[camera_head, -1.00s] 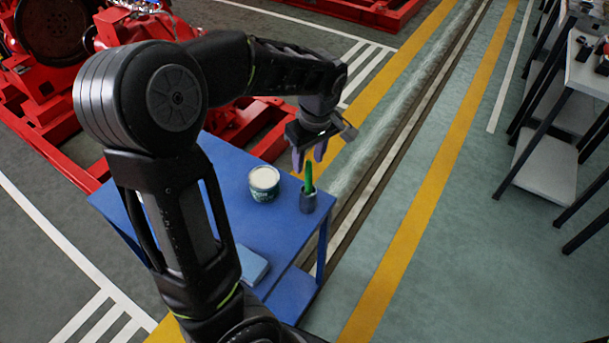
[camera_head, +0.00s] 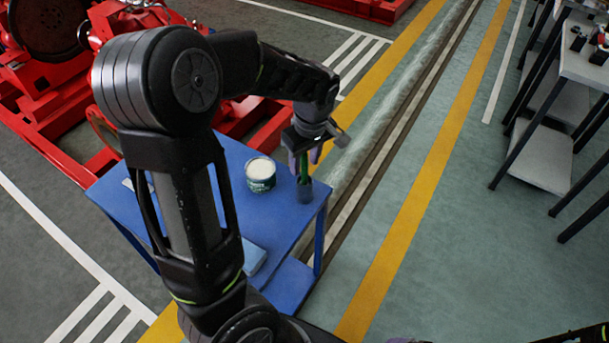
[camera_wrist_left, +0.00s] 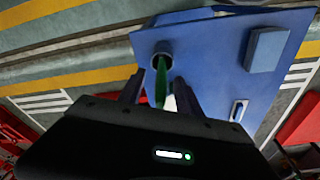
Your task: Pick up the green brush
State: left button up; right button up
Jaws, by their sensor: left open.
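The green brush (camera_head: 303,170) stands upright in a small grey-blue cup (camera_head: 304,191) near the right corner of the blue table. My left gripper (camera_head: 304,160) is above the cup, with its fingers pointing down on either side of the brush. In the left wrist view the brush (camera_wrist_left: 161,84) lies between the two open fingers, with gaps on both sides. The cup (camera_wrist_left: 155,62) shows just beyond the fingertips. The gripper hides the upper part of the brush in the head view.
A white-topped green tin (camera_head: 261,174) stands on the blue table (camera_head: 237,152) left of the cup. A light blue box (camera_head: 253,257) is at the near side. Red machinery (camera_head: 50,120) is behind at left. A grey workbench (camera_head: 590,68) stands at far right.

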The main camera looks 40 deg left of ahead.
aim_at(304, 170)
pick_arm(q)
jog(key=f, duration=0.3)
jog(key=shift+a+f, duration=0.2)
jog(key=shift+f, duration=0.2)
jog(key=shift+c, duration=0.3)
grip_shut()
dwell(0.4)
